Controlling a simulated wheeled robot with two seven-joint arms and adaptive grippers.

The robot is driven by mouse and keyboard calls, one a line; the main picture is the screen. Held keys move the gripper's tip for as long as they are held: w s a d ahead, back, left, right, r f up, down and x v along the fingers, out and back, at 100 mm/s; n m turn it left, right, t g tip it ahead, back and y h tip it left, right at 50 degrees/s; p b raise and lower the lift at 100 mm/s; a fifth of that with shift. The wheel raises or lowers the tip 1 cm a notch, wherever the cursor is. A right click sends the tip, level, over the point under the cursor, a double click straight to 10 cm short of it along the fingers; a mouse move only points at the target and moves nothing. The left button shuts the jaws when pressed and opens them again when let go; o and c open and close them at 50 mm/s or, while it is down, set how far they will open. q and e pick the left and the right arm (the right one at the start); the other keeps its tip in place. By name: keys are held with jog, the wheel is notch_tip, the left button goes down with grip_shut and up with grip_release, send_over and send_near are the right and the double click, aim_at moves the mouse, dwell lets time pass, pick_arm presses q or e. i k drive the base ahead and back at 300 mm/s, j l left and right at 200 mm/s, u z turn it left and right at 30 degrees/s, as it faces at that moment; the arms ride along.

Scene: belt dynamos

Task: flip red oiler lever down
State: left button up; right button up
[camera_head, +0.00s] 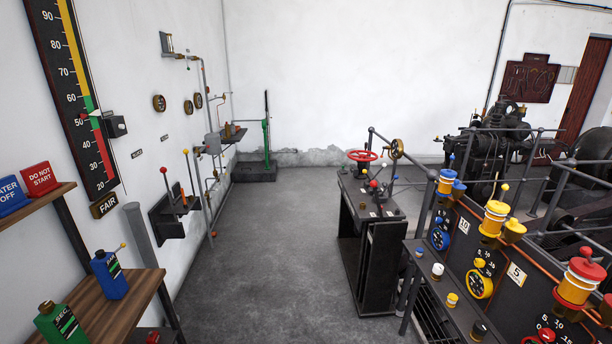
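The red oiler (578,281) stands at the lower right, on the dark machine panel. It has a red top and a yellow body. A small red knob (586,252) rises above its top and looks upright. The lever's shaft is too small to make out clearly. Neither of my grippers is in view.
A yellow oiler (495,216) and a blue oiler (447,181) stand farther along the same panel (500,262). A dark console with a red handwheel (362,155) stands in the middle. A wooden shelf (138,300) with bottles is at the lower left. Grey floor (265,260) between is clear.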

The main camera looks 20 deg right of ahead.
aim_at(586, 251)
jog(key=i, duration=0.85)
jog(key=i+u, duration=0.3)
jog(key=i+l+u, duration=0.1)
jog(key=i+u, duration=0.2)
jog(key=i, duration=0.25)
jog(key=z, duration=4.05)
